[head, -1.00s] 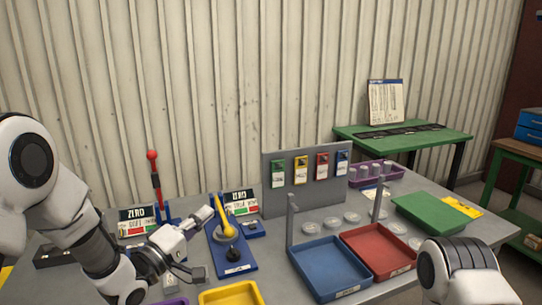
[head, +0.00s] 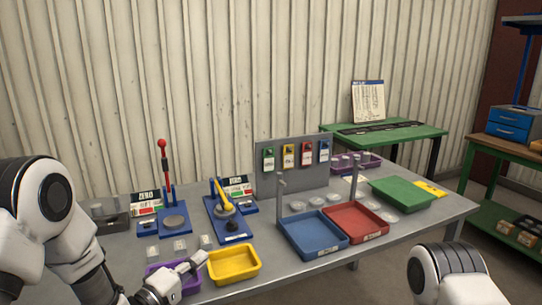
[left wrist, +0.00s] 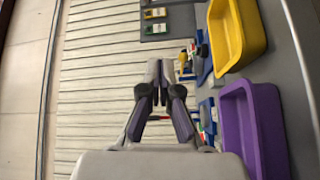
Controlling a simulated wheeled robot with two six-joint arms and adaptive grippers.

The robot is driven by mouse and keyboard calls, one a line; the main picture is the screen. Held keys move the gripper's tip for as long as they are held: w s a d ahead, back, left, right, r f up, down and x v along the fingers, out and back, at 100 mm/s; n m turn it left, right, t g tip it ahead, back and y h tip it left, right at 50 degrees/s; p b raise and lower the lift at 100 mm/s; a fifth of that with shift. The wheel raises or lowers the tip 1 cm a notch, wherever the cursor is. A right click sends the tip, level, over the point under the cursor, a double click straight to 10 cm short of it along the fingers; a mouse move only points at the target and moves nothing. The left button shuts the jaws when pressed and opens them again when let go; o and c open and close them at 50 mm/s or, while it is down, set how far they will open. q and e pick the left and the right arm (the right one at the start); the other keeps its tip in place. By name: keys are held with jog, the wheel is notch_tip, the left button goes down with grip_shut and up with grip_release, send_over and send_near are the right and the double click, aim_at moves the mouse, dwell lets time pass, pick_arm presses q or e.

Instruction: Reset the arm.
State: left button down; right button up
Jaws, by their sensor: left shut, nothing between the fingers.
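My left gripper (head: 190,264) is in the lower left of the head view, low over the front of the grey table (head: 290,262), by the purple tray (head: 188,285) and the yellow tray (head: 235,264). In the left wrist view its fingers (left wrist: 159,68) are shut with nothing between them. That view also shows the yellow tray (left wrist: 229,38) and the purple tray (left wrist: 240,125) to the right of the fingers. My right arm shows at the lower right of the head view, but its gripper is out of the picture.
Blue stands with a red-knobbed lever (head: 162,145) and a yellow lever (head: 220,192) stand behind the trays. A blue tray (head: 312,236), a red tray (head: 357,222) and a green tray (head: 402,191) are to the right. A grey panel (head: 290,180) stands at the back.

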pick_arm(q)
jog(key=s+a+f+g+y, duration=0.1)
jog(key=s+f+g+y, duration=0.2)
jog(key=s+f, duration=0.7)
jog(key=s+a+f+g+y, duration=0.2)
jog(key=s+f+g, duration=0.25)
jog(key=f, duration=0.95)
jog(key=s+a+f+m+g+y, duration=0.1)
jog(key=s+a+f+m+g, duration=0.1)
jog(key=s, duration=0.5)
jog(key=s+a+f+m+g+y, duration=0.1)
jog(key=s+f+m+g+y, duration=0.1)
jog(key=s, duration=0.6)
jog(key=s+a+f+m+g+y+p, duration=0.1)
jog(key=s+a+f+m+g, duration=0.1)
jog(key=s, duration=0.6)
jog(key=f+m+g, duration=0.1)
jog(key=m+g, duration=0.1)
jog(key=m, duration=0.1)
jog(key=shift+a+f+m, duration=0.15)
jog(key=shift+a+m, duration=0.15)
